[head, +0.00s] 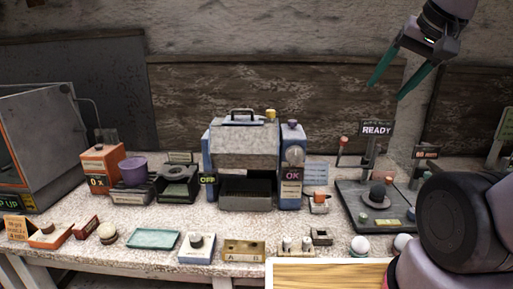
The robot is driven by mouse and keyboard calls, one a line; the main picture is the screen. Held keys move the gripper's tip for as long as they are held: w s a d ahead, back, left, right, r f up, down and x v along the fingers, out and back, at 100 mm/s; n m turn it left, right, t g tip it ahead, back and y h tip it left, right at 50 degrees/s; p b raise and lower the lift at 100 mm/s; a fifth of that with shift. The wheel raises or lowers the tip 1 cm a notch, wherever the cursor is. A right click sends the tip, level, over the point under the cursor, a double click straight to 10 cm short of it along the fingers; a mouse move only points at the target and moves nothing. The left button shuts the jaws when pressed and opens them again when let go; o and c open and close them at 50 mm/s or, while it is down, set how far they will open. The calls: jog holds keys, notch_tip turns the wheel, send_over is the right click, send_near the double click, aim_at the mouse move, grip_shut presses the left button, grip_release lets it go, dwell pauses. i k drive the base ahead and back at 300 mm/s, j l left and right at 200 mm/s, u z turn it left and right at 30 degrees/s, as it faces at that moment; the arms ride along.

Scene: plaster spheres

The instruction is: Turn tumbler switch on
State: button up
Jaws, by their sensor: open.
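My gripper (387,90) is at the upper right, high above the bench, with its two green fingers spread and nothing between them. I cannot tell for sure which part is the tumbler switch. A small box with two pale upright knobs (296,245) stands near the front edge of the bench and may carry it. Beside it on the left is a yellowish box marked A and B (243,251). The large blue-grey machine (244,148) behind bears an OFF label (208,180) on its left and a dial (295,155) on its right.
A speckled bench (110,248) is crowded with small devices. A black plate (355,207) with a dark sphere and a READY sign (376,129) is at right. A green tray (152,239) lies front left. My arm covers the lower right. Open air surrounds my gripper.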

aim_at(196, 239)
jog(key=u, duration=1.3)
